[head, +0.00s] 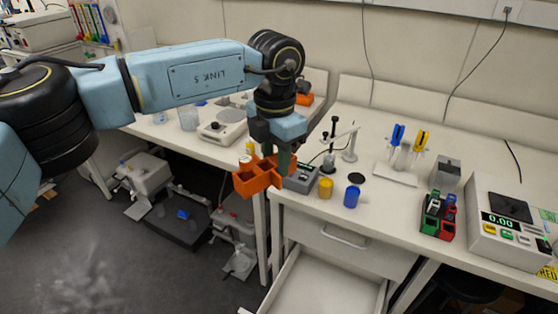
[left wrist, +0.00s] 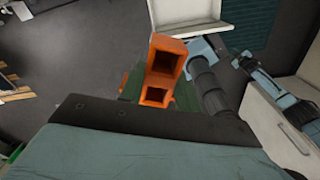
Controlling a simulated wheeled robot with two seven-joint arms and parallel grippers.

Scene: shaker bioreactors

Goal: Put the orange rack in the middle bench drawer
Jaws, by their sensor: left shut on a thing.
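The orange rack (head: 262,180) is held in the air at the front edge of the bench, above and left of the open drawer. It also shows in the left wrist view (left wrist: 164,68), with square openings facing the camera. My left gripper (head: 277,158) points down and is shut on the orange rack. The open bench drawer (head: 325,288) is below a shut drawer (head: 345,238), and its visible inside is empty. A blue-grey arm of mine with a dark end (left wrist: 242,62) shows in the left wrist view; its jaws cannot be made out.
On the bench (head: 400,225) stand a yellow jar (head: 325,187), a blue jar (head: 352,197), a balance (head: 508,225), a red, green and blue tube rack (head: 438,215) and a pipette stand (head: 397,172). The floor at lower left is clear.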

